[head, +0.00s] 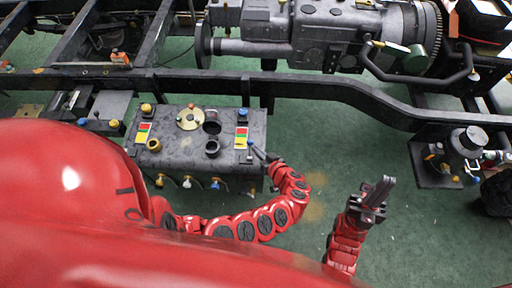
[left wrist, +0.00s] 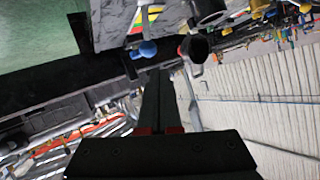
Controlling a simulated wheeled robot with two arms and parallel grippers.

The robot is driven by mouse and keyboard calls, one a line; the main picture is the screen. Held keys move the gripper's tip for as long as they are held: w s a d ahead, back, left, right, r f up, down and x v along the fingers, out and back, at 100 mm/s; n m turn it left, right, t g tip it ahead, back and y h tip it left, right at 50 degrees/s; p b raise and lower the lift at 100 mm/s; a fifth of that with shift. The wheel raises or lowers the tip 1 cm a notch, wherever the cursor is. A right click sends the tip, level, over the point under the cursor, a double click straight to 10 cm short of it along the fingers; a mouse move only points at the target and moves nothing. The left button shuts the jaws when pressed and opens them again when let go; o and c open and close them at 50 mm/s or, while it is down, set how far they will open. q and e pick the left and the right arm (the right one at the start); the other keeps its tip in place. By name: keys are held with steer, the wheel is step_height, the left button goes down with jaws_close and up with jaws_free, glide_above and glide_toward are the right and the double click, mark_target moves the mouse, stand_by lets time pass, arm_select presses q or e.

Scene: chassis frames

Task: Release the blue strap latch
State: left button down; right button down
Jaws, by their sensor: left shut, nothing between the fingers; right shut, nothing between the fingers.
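A grey metal box (head: 180,150) is fixed below the frame rail, left of centre in the head view. A small blue piece (head: 250,144) sits at its right edge, and a blue knob also shows in the left wrist view (left wrist: 146,49). I cannot tell for sure which blue part is the strap latch. My left gripper (head: 257,151) is shut and empty beside the box's right edge, close to the blue piece. In the left wrist view the blue knob lies just beyond its fingertips (left wrist: 157,74); contact is unclear. My right gripper (head: 386,182) is shut and empty, pointing up over green floor.
A dark chassis rail (head: 300,85) runs across behind the box. Yellow, brass and black fittings stand on the box top, and more blue parts (head: 215,184) show on its front. A pump-like unit (head: 467,140) is at right. Green floor (head: 335,140) between them is clear.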

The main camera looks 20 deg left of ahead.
arm_select(q)
steer(key=s+d+r+p, duration=0.4)
steer(key=d+r+p, duration=0.1)
steer(key=d+r, duration=0.2)
steer(key=shift+v, duration=0.8)
steer(key=shift+w, duration=0.1)
